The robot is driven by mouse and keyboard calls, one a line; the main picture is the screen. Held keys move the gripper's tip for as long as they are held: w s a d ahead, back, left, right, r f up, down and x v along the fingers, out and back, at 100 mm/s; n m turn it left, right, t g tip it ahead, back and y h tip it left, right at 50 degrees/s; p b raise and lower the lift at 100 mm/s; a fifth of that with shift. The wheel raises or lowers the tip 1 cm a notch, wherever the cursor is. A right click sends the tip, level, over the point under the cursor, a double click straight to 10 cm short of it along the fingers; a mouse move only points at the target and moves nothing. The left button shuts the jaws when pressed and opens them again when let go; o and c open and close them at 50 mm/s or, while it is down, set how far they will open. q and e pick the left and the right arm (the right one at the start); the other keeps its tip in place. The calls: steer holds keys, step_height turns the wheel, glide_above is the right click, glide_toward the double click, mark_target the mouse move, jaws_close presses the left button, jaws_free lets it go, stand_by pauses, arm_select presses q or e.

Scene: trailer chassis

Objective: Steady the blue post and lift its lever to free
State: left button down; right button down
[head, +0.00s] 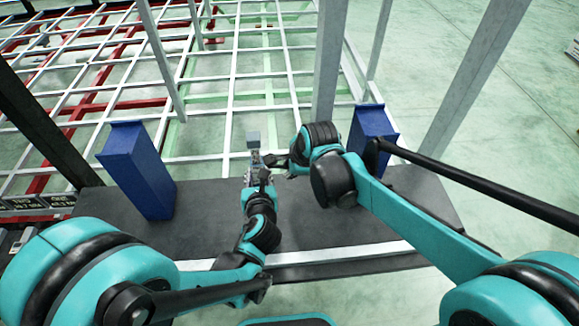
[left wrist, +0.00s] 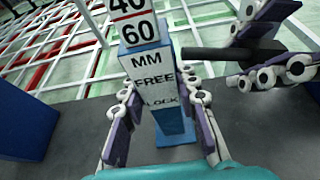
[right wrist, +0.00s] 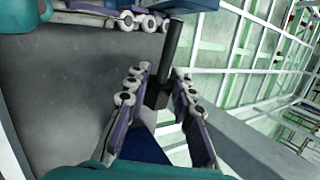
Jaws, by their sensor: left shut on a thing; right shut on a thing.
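The blue post (left wrist: 172,115) stands in the middle of the left wrist view. Its white face reads MM, FREE and LOCK under a number scale. My left gripper (left wrist: 160,98) is shut on the post, with a finger on each side. The black lever (left wrist: 225,53) sticks out to the right of the post, roughly level, at about the height of the MM marking. My right gripper (right wrist: 162,72) is shut on the lever (right wrist: 172,50) near its outer end. In the head view, my left gripper (head: 257,165) and right gripper (head: 277,163) meet at the small post, mostly hidden there.
Larger blue blocks stand on the dark deck (head: 215,225), one at the left (head: 140,172) and one at the right (head: 370,122), close to my right arm. A white and red frame grid (head: 230,90) with grey uprights lies beyond. The deck between is mostly clear.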

steer(key=c, duration=1.3)
jaws_free()
steer(key=shift+o, duration=0.2)
steer(key=v, duration=1.2)
